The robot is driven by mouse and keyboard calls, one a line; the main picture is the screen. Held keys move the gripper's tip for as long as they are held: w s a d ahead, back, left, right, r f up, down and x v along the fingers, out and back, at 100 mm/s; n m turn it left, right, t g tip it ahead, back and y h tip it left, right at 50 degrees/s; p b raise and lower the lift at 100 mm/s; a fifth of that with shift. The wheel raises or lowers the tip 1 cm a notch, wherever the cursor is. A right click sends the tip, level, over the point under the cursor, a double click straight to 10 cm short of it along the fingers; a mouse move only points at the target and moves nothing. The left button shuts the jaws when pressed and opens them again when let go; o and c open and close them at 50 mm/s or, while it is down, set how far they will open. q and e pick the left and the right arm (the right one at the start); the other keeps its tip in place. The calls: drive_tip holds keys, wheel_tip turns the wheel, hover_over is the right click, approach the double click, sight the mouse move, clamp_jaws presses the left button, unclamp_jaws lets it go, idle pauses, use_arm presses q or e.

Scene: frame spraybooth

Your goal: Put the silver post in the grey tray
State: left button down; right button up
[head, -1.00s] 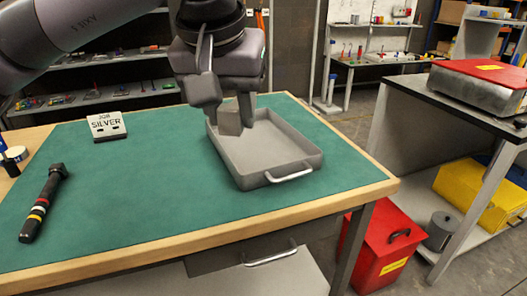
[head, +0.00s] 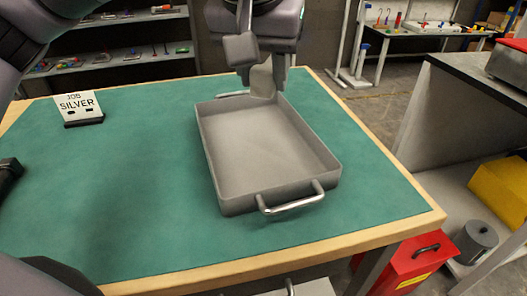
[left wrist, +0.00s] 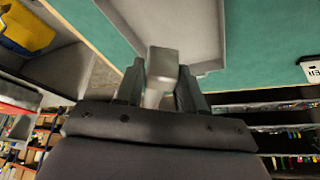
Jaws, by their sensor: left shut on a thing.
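The silver post (head: 262,80) is a light grey block-like piece held between the fingers of my left gripper (head: 263,76). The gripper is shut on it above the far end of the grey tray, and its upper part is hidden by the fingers. In the left wrist view the post (left wrist: 162,66) sticks out between the two fingertips (left wrist: 160,84), with the tray (left wrist: 185,22) beyond it. The grey tray (head: 255,150) lies empty on the green mat, with a metal handle at its near end. My right gripper is not in view.
A "JOB SILVER" sign (head: 79,108) stands on the green mat (head: 130,190) at the left. A dark object (head: 8,175) shows at the left edge. The mat around the tray is clear. A red bin (head: 410,262) stands on the floor at right.

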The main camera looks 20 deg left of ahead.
sight(265, 181)
use_arm(q)
wheel_tip(265, 181, down, 18)
drive_tip(key=shift+f+b, duration=0.2)
drive_tip(key=shift+b, duration=0.55)
drive_tip(key=shift+f+b, duration=0.25)
drive_tip(key=shift+b, duration=0.05)
drive_tip(key=c, duration=0.7)
unclamp_jaws()
drive_tip(key=shift+s, duration=0.1)
drive_tip(key=shift+r, duration=0.1)
